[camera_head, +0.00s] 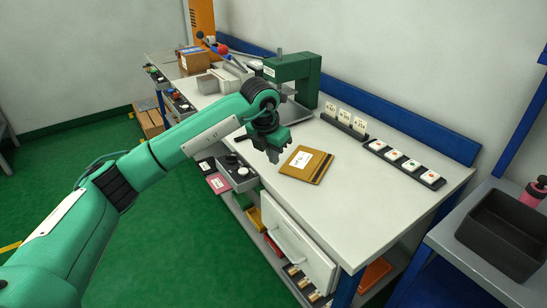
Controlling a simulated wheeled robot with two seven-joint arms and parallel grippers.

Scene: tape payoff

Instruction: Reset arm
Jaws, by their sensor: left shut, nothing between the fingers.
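My left arm comes in from the lower left and reaches to the bench edge. My left gripper (272,155) is shut and empty, pointing down. It is just left of a brown padded envelope (306,164) with a white label, which lies flat on the workbench (349,212). My right arm and gripper do not show.
A green machine (294,70) stands behind the gripper. Several label cards (344,116) and a black strip of buttons (404,164) line the back. A dark bin (503,231) sits on the right table. The bench's front right area is clear.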

